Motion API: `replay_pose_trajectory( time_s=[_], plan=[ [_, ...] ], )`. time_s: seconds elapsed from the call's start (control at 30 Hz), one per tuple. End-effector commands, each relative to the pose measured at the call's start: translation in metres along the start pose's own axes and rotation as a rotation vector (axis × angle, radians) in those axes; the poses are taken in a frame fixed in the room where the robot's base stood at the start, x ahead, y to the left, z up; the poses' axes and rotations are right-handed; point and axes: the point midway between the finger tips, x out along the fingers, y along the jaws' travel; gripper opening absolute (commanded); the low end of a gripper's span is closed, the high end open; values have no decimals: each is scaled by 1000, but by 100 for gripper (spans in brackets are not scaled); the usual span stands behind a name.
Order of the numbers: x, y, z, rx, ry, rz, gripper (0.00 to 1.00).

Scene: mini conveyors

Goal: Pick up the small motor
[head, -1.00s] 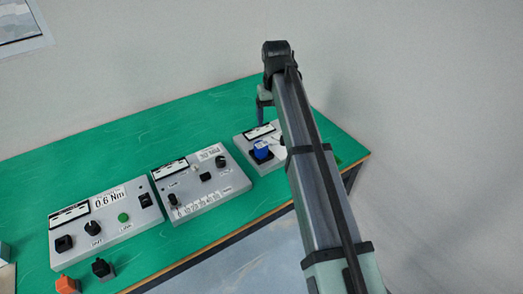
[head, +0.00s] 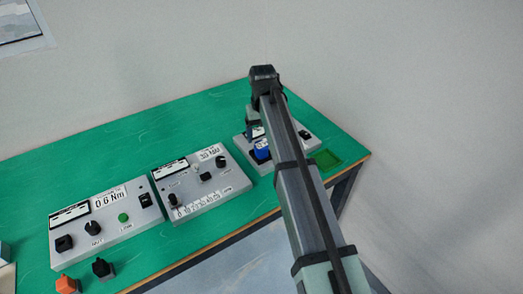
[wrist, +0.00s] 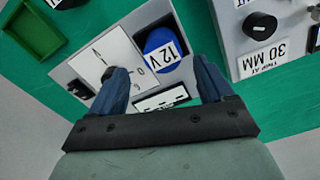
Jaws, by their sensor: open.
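A short blue cylinder labelled 12 V, which looks like the small motor (head: 262,149), stands in a dark square seat on the rightmost grey panel box (head: 242,149). In the wrist view the motor (wrist: 160,42) is ahead of my open, empty gripper (wrist: 160,75), between the lines of its two blue fingers. The fingertips are apart from it. The left finger overlaps a black knob beside a white dial plate (wrist: 112,55). In the head view my arm hides part of this box and most of the gripper.
A panel box marked 30 MM (head: 205,186) stands to the left, and one marked 0.6 Nm (head: 105,219) beyond it. A green tray (head: 326,158) lies to the right. An orange block (head: 67,284) and a black block (head: 102,268) are at front left.

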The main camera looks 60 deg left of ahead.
Motion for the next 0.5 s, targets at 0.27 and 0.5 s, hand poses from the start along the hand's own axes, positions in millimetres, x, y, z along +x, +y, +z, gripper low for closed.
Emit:
replay_pose_trajectory(
  time_s=[0.27, 0.5],
  plan=[
    [26, -4, 1, 0, -2, 0, 80],
    [50, -4, 1, 0, 0, 0, 80]
  ],
)
